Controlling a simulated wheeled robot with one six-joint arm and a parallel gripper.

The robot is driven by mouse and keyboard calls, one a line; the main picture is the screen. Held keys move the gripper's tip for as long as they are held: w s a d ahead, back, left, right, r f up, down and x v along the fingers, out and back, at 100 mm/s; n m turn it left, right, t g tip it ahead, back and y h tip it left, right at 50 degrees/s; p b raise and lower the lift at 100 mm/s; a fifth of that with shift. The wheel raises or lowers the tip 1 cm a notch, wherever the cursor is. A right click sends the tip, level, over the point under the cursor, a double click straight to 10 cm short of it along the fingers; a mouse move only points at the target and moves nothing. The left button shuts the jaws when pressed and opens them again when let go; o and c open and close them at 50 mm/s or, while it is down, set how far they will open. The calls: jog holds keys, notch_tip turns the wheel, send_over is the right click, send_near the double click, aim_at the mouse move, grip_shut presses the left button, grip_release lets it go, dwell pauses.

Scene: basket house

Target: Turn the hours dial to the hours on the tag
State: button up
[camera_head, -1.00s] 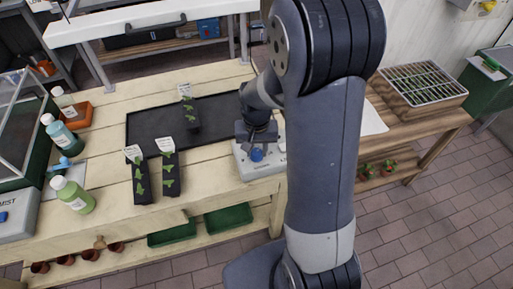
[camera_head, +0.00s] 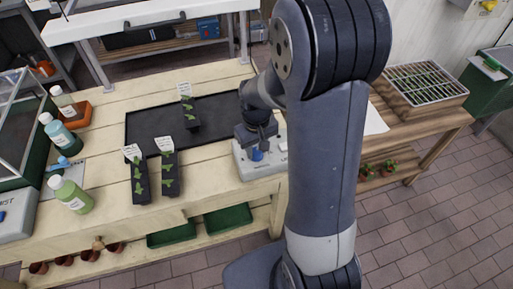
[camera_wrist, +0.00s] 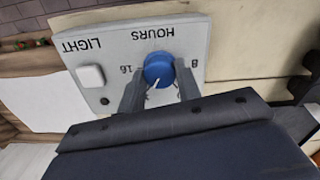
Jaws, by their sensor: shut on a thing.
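The hours dial is a blue round knob (camera_wrist: 159,68) on a pale control box (camera_wrist: 115,48) marked HOURS and LIGHT, seen upside down in the wrist view. My gripper (camera_wrist: 160,84) is shut on the knob, one finger on each side. The knob's white line points down and left in that view, between the 16 at left and the 8 at right, nearer straight down. Any mark below the knob is hidden. In the head view the knob (camera_head: 257,154) shows under my gripper (camera_head: 256,143). White tags (camera_head: 184,89) stand in the seedling packs; their writing is too small to read.
A black tray (camera_head: 160,124) lies left of the box, with one seedling pack (camera_head: 190,118) on it and two in front. Bottles (camera_head: 70,194) stand at the far left. A white square button (camera_wrist: 90,77) sits beside the knob.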

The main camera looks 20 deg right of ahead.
aim_at(256, 151)
jog(key=shift+n, duration=0.3)
jog(key=o, duration=1)
jog(key=shift+r, duration=0.1)
notch_tip(256, 151, up, 11)
jog(key=shift+f, duration=0.15)
